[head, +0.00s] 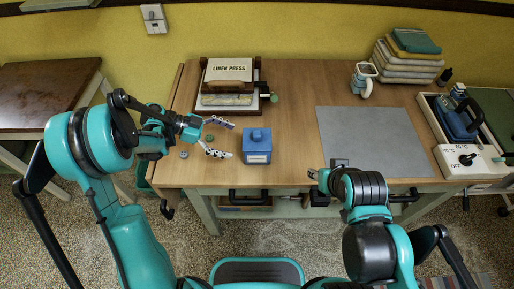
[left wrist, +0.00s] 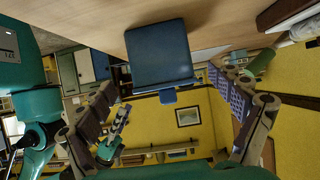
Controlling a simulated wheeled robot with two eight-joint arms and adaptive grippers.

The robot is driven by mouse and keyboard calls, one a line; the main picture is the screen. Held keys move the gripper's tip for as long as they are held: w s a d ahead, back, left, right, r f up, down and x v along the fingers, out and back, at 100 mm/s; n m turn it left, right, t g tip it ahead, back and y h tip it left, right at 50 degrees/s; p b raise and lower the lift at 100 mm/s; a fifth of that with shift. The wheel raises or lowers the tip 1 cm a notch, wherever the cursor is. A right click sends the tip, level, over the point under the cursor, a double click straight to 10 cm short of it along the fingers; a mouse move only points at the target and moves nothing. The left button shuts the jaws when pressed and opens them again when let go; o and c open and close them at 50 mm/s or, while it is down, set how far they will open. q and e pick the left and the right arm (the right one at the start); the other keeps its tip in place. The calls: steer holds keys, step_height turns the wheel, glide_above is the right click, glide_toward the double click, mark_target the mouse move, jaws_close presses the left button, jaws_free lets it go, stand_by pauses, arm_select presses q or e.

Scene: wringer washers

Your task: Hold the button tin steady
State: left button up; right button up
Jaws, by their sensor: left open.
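The button tin is most likely the blue lidded box (head: 257,146) with a pale label, upright near the table's front edge, left of centre. It also shows in the left wrist view (left wrist: 158,55). My left gripper (head: 233,140) is open, just left of the tin in the head view, its fingers pointing toward it. In the left wrist view, its fingers (left wrist: 163,82) spread either side of the tin, with gaps and no visible contact. My right gripper (head: 322,178) is low at the table's front edge, right of the tin; its jaw opening is unclear.
Small round pieces (head: 184,155) lie on the left. A grey mat (head: 375,140) lies clear on the right, with a mug (head: 364,79) and folded cloths (head: 409,60) behind it. An iron (head: 459,121) sits far right.

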mark_target(254, 148)
arm_select(q)
steer(key=b+x, duration=0.2)
steer(key=x, duration=0.6)
steer(key=shift+f+b, duration=0.1)
steer(key=shift+b, duration=0.25)
steer(key=shift+b+x, duration=0.3)
steer(key=shift+x, duration=0.45)
steer(key=c, duration=1)
